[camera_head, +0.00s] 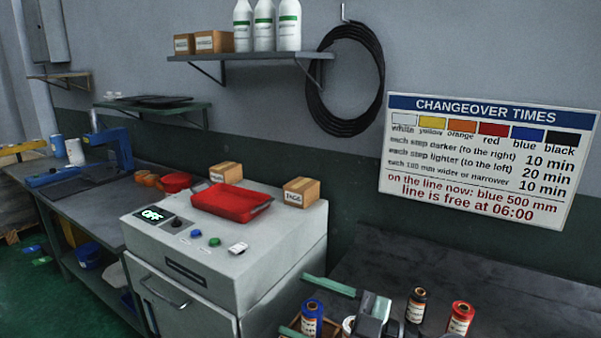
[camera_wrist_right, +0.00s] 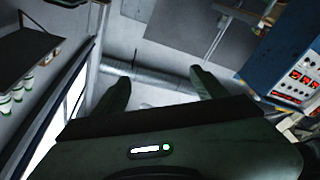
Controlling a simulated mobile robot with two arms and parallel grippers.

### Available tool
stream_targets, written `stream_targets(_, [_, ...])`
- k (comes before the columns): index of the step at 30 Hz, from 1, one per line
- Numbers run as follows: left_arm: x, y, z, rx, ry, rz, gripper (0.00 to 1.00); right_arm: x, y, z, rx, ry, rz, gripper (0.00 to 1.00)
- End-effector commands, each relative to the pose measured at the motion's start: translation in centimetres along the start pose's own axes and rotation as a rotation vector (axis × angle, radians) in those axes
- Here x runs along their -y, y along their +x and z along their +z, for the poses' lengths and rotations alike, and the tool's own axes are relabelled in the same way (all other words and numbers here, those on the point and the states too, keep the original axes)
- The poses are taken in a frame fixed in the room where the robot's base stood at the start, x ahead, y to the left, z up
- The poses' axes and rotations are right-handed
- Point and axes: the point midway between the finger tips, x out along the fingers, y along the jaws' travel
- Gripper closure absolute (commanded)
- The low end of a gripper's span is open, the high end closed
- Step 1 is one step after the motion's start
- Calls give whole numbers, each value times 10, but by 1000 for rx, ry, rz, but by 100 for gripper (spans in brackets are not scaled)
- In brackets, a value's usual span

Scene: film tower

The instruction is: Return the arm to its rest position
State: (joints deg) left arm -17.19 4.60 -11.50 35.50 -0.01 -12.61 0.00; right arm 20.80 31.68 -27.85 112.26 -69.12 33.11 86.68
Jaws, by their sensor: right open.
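My right gripper (camera_head: 296,302) is at the bottom of the head view, its green fingers pointing left. In the right wrist view the two dark fingers (camera_wrist_right: 160,88) stand apart against the ceiling and wall. A blue roll (camera_head: 312,316) shows between the fingers in the head view, in or by a wooden tray (camera_head: 292,327); I cannot tell how far below it is. The gripper's body partly hides a white roll (camera_head: 348,325). My left gripper is not in view.
The grey machine (camera_head: 245,262), showing OFF, is to the left, with a red tray (camera_head: 231,201) on top. The bench's back is clear.

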Motion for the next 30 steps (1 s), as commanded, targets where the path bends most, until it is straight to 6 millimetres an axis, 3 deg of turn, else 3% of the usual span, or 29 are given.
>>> stream_targets(2, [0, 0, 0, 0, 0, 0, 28, -22, -8, -13, -62, 30, 220, 28])
stream_targets(5, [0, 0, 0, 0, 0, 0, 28, -54, -35, -9, -50, 77, 507, 28])
stream_targets(8, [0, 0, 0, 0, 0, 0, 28, -72, -77, 17, 60, 153, 767, 28])
stream_targets(11, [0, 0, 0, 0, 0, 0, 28, -67, -126, 58, 254, 257, 972, 28])
stream_targets(14, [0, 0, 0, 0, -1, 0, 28, -36, -177, 104, 512, 383, 1098, 28])
stream_targets(19, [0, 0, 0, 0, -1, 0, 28, 58, -243, 156, 954, 604, 1099, 28])
stream_targets(24, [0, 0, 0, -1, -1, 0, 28, 142, -276, 167, 1244, 767, 961, 28])
stream_targets(30, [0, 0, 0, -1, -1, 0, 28, 217, -297, 157, 1454, 904, 768, 28])
